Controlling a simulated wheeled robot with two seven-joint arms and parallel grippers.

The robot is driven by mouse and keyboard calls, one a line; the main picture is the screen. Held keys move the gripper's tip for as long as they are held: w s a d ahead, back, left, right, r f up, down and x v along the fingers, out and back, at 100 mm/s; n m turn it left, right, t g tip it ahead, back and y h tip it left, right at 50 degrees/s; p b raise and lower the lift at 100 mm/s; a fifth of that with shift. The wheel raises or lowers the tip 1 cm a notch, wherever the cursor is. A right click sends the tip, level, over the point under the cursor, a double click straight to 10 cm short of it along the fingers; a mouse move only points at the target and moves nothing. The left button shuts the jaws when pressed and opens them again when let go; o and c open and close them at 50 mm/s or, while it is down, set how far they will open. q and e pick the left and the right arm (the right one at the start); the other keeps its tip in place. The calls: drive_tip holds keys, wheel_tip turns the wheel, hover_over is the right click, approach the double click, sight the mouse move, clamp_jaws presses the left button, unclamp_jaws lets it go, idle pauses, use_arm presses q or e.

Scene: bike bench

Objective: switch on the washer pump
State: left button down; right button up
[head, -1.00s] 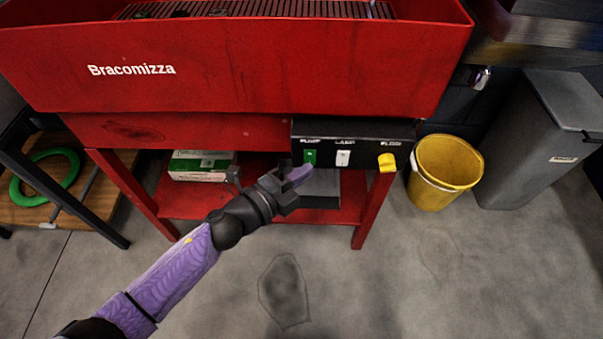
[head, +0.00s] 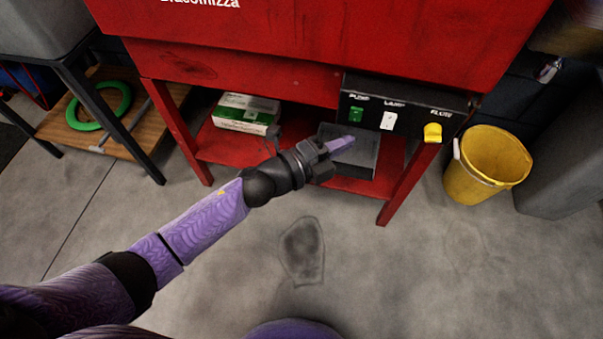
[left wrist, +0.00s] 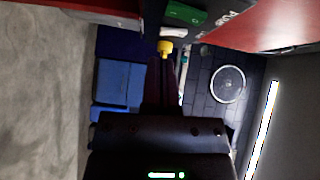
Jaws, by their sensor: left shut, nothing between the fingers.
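The black control box (head: 374,92) hangs under the red wash bench, at its right. The green switch labelled PUMP (head: 356,115) is at its left. It also shows at the top of the left wrist view (left wrist: 186,13). A white LAMP switch (head: 388,121) and a yellow FLOW knob (head: 433,132) are to its right. I cannot tell which way the green switch is tipped. My left gripper (head: 345,143) is shut and empty. In the head view its tip appears just below the green switch, apart from it. My right gripper is not in view.
The red bench (head: 300,45) is above the box, with its leg right of my gripper. A green-and-white carton (head: 246,113) and a dark grey box (head: 362,157) are on the lower shelf. A yellow bucket (head: 487,165) stands at right. The floor in front is clear.

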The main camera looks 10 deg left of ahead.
use_arm(q)
drive_tip(key=p+v, duration=0.2)
drive_tip(key=v, duration=0.8)
drive_tip(key=shift+f+p, duration=0.35)
drive_tip(key=shift+f, duration=0.3)
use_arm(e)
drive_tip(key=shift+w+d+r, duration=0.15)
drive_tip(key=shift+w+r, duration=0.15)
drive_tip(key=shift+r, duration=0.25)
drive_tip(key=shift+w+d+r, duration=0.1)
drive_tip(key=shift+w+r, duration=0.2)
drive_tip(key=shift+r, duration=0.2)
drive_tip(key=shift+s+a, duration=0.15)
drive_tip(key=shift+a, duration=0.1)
